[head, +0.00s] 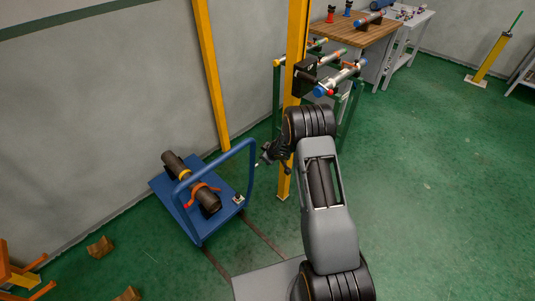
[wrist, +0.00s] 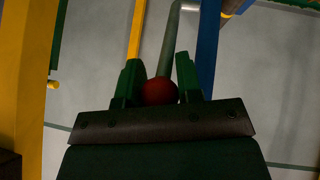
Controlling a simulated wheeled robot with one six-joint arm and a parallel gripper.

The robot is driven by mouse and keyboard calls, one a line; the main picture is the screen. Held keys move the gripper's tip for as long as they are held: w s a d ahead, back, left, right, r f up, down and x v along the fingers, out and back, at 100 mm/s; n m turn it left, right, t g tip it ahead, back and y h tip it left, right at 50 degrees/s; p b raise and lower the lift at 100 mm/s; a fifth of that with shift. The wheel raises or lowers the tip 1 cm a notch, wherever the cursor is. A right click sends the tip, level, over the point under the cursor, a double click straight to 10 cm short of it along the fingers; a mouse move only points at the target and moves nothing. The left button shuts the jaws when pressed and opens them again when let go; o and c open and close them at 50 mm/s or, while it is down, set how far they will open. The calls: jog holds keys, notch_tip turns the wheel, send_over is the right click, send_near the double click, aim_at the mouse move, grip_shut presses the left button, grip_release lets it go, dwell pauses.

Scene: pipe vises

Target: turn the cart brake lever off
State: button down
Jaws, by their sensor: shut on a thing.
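The blue cart (head: 172,202) stands on the green floor in the head view, with a tall blue hoop handle (head: 252,172) at its right side. My gripper (head: 264,160) is beside the top of that handle, on its right. In the wrist view my gripper (wrist: 160,88) has its two green fingers on either side of a red ball knob (wrist: 160,92). The knob sits at the end of a grey rod, the brake lever (wrist: 170,45), which runs up and away between the fingers. In the head view the knob is too small or hidden to make out.
A dark pipe (head: 208,200) with orange straps lies on the cart. A yellow post (head: 292,120) and a green pipe rack (head: 345,118) stand close to my arm. Wooden blocks (head: 100,246) lie at lower left.

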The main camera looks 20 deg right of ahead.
jog(key=c, duration=0.8)
grip_release()
jog(key=shift+p+v, duration=1.05)
jog(key=shift+v, duration=5.85)
jog(key=shift+c, duration=0.2)
